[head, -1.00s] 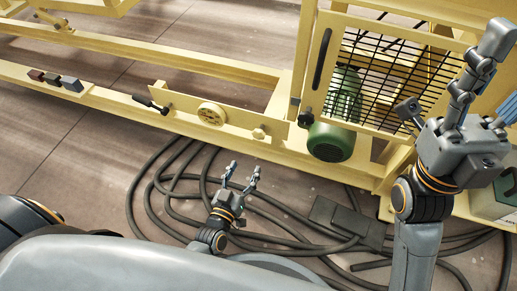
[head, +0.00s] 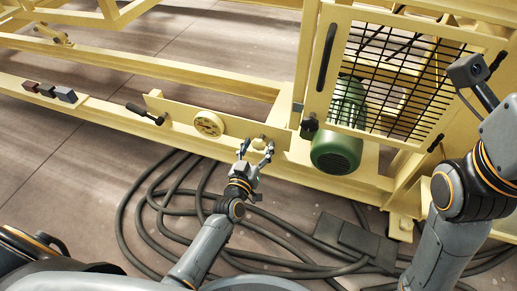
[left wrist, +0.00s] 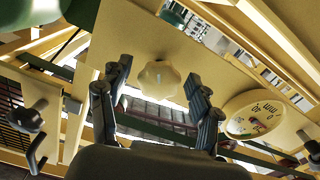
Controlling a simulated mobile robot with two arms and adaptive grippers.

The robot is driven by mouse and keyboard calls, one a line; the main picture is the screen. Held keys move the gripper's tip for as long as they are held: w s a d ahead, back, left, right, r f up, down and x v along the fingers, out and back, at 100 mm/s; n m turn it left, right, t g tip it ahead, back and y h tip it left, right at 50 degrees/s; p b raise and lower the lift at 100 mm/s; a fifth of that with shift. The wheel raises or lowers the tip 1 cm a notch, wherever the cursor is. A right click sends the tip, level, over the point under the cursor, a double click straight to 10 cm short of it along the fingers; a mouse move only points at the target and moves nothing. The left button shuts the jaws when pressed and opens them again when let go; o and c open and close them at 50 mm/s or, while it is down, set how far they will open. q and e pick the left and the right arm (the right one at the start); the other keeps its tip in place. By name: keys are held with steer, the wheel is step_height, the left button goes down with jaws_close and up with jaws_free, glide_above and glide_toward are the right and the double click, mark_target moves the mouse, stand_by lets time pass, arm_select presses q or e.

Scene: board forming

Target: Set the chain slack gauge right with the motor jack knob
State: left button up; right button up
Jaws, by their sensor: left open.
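The cream lobed knob (head: 258,143) sits at the right end of a beige plate (head: 180,115) on the yellow frame. In the left wrist view, the knob (left wrist: 158,79) faces me between the two fingers. The round slack gauge (head: 209,123) is just left of it; in the left wrist view the gauge (left wrist: 254,115) shows a 40, a 0 and "mm", but its pointer is unclear. My left gripper (head: 257,147) is open around the knob, with gaps visible between fingers and knob. My right gripper (head: 480,80) is partly cut off at the right edge; its opening is unclear.
A black T-handle (head: 145,113) is left of the gauge. Small blocks (head: 47,90) lie on the rail further left. A green motor (head: 337,150) and mesh guard (head: 405,80) stand to the right. Black hose coils (head: 150,215) cover the floor in front.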

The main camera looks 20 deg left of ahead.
arm_select(q)
steer(key=shift+w, duration=0.35)
steer(key=c, duration=1.2)
steer(key=shift+r+n, duration=0.1)
steer(key=shift+n, duration=0.2)
